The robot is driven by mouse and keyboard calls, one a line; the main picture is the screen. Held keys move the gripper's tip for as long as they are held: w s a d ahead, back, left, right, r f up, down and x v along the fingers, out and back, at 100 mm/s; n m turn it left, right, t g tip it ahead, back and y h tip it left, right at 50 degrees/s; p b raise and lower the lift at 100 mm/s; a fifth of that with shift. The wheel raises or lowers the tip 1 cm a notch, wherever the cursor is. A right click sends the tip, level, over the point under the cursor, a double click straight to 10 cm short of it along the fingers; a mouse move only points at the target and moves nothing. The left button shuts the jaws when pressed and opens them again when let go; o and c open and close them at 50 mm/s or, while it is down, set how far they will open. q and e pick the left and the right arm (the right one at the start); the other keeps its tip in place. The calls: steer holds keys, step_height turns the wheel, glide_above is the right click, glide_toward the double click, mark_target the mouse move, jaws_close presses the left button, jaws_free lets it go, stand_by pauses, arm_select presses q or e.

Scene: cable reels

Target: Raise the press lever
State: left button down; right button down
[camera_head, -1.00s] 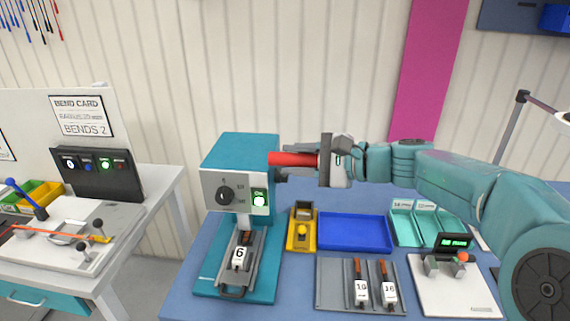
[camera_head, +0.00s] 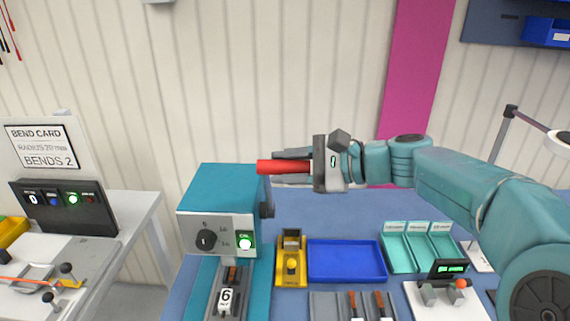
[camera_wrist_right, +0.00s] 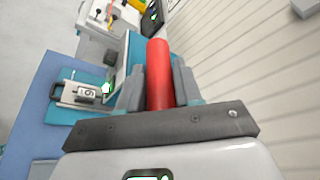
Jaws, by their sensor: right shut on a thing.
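The press (camera_head: 222,193) is a teal box with a grey front panel, a black dial (camera_head: 206,240) and a green lit button (camera_head: 245,243). Its lever has a red handle (camera_head: 268,167), level with the top of the press at its right side. My right gripper (camera_head: 284,167) is shut around the red handle, which lies between its fingers. The handle and fingers (camera_wrist_right: 158,85) also show in the right wrist view. A dark hub (camera_head: 267,209) sits on the press's right side; the lever arm between hub and handle is mostly hidden. My left gripper is out of view.
A block marked 6 (camera_head: 226,300) lies in the slide below the press. A yellow tool (camera_head: 291,262), a blue tray (camera_head: 346,261) and teal bins (camera_head: 398,256) stand to the right on the bench. The air above the press is clear.

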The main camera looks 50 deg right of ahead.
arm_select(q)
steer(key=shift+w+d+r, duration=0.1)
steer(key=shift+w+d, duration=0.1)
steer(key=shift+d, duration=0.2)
arm_select(e)
steer(key=shift+w+d, duration=0.1)
steer(key=c, duration=0.9)
jaws_free()
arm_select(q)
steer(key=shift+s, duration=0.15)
arm_select(e)
steer(key=shift+o, duration=0.2)
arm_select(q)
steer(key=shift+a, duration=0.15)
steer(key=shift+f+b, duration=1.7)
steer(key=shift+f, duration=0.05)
arm_select(e)
steer(key=v, duration=1.6)
steer(key=shift+d, duration=0.2)
